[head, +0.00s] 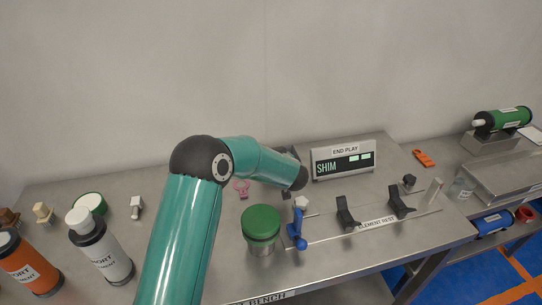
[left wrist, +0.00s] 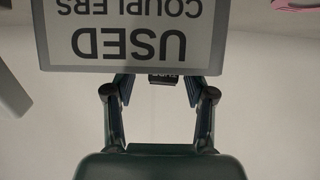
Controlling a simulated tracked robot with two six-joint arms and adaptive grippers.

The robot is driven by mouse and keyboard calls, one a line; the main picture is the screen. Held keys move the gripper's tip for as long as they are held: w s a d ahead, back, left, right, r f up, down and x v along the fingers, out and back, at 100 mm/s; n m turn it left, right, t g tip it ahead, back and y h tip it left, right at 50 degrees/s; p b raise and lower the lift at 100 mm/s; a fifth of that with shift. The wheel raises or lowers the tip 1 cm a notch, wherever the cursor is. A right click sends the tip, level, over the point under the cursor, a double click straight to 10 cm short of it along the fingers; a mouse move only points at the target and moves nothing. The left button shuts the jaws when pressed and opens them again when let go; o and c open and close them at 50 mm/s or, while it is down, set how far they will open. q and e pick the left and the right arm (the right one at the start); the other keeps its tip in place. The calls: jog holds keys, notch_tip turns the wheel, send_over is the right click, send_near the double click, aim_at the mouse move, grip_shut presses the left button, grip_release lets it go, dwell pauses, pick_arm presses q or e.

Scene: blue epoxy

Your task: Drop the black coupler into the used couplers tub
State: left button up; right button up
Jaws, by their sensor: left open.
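My left gripper (left wrist: 160,92) shows in the left wrist view with its two fingers apart. A grey-framed sign reading USED COUPLERS (left wrist: 130,35) fills the top of that view, upside down, just beyond the fingertips. A small dark piece (left wrist: 166,79) shows between the fingertips at the sign's edge; I cannot tell whether it is the black coupler or whether the fingers touch it. The tub itself is not clearly visible. In the head view my left arm reaches over the bench and its dark wrist end hides the fingers. My right gripper is not in view.
A green-lidded jar (head: 262,228) and a blue tool (head: 297,230) stand close to my arm's end. The END PLAY shim display (head: 344,160) stands behind the black element rests (head: 347,214). A small black knob-like part (head: 409,180) stands farther right. Bottles (head: 100,247) stand at left.

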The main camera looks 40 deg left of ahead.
pick_arm(q)
jog(key=shift+r, duration=0.1)
jog(key=r+p, duration=0.1)
jog(key=p, duration=0.2)
jog(key=shift+r+p, duration=0.25)
jog(key=shift+p, duration=0.05)
jog(key=b+v, duration=0.3)
jog(key=v, duration=0.4)
jog(key=shift+s+d+b, duration=0.15)
jog(key=shift+d+b, duration=0.05)
jog(key=shift+b, duration=0.1)
